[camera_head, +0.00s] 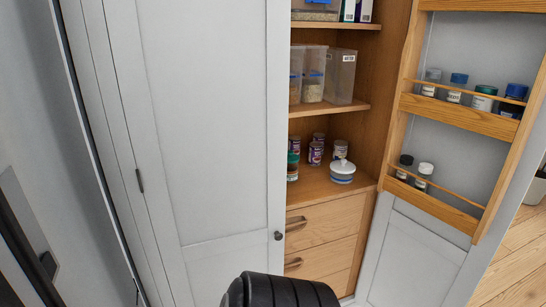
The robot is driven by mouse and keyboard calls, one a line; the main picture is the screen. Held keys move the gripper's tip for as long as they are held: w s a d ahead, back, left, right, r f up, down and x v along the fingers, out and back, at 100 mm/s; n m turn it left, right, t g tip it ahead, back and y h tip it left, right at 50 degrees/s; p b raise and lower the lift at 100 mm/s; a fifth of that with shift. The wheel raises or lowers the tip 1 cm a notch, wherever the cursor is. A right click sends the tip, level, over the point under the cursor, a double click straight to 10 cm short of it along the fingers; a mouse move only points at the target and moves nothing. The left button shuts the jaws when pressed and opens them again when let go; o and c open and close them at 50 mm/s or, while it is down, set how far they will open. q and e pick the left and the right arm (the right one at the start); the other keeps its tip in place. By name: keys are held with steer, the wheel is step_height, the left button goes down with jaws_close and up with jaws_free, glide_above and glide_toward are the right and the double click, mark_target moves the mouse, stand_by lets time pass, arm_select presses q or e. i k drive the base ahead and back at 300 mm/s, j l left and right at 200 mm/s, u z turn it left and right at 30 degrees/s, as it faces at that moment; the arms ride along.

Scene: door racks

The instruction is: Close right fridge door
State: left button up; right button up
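The right door (415,250) of a tall grey cabinet stands wide open, swung out to the right. Its inner side carries wooden racks (455,117) with several small jars and bottles. The left door (205,130) is shut, with a small dark knob (278,236) near its lower right edge. Neither of my grippers can be made out. A black ribbed part, apparently of my own body, shows at the bottom centre, in front of the cabinet.
The open cabinet has wooden shelves (335,108) with clear containers (341,77), small jars (315,153) and a white-and-blue lidded pot (342,172). Wooden drawers (325,228) sit below. Bare wooden floor (510,265) shows at the lower right, with a pale pot partly visible at the right edge.

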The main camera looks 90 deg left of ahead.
mark_target(52, 200)
steer(key=u, duration=2.5)
